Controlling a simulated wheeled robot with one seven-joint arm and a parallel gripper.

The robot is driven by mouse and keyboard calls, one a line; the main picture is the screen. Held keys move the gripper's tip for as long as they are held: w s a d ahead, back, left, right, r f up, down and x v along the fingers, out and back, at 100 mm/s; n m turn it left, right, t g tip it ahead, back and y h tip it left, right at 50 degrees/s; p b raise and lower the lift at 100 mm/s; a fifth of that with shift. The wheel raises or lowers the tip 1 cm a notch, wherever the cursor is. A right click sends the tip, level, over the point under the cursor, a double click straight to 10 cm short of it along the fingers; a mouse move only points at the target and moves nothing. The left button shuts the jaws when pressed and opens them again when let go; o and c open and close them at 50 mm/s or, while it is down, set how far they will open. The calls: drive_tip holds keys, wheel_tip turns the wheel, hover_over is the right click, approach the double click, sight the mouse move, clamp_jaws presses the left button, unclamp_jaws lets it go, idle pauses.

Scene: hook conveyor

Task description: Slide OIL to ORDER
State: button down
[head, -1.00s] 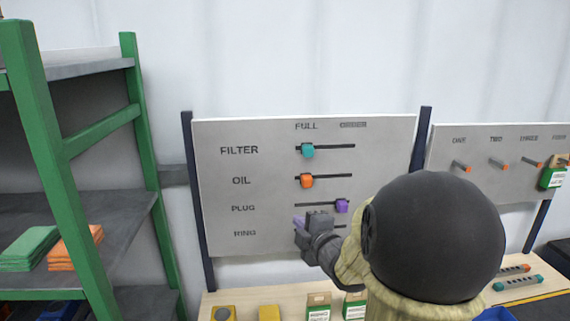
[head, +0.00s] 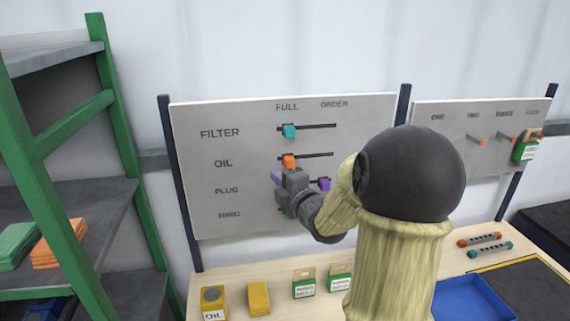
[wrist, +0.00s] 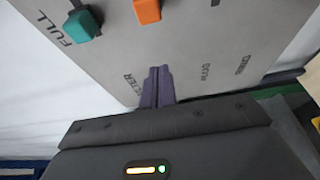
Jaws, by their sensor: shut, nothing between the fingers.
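The OIL slider is an orange block (head: 289,161) on the second slot of the grey board (head: 190,130). It stands at the left end of its slot, under FULL; the ORDER label (head: 334,104) is to its right. The orange block also shows at the top of the wrist view (wrist: 147,10). My gripper (head: 277,177) is shut and empty, with its purple fingers just below and left of the orange block in the head view. The fingers (wrist: 158,85) look apart from the block in the wrist view.
A teal FILTER slider (head: 289,131) sits under FULL. A purple PLUG slider (head: 324,184) sits toward ORDER. A green block, partly hidden by my gripper, shows in the RING row. Boxes, including one marked OIL (head: 213,302), stand on the bench below. A green shelf (head: 120,150) stands at left.

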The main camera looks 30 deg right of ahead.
sight(289, 161)
drive_tip(key=w+p, duration=0.2)
drive_tip(key=w, duration=0.3)
drive_tip(key=shift+w+r, duration=0.15)
drive_tip(key=d+p, duration=0.2)
drive_tip(key=d, duration=0.1)
drive_tip(key=shift+s+d, duration=0.15)
drive_tip(key=shift+s, duration=0.2)
drive_tip(key=shift+s+d, duration=0.2)
drive_tip(key=shift+d, duration=0.15)
drive_tip(key=shift+w+a+f, duration=0.15)
drive_tip(key=shift+a+f, duration=0.05)
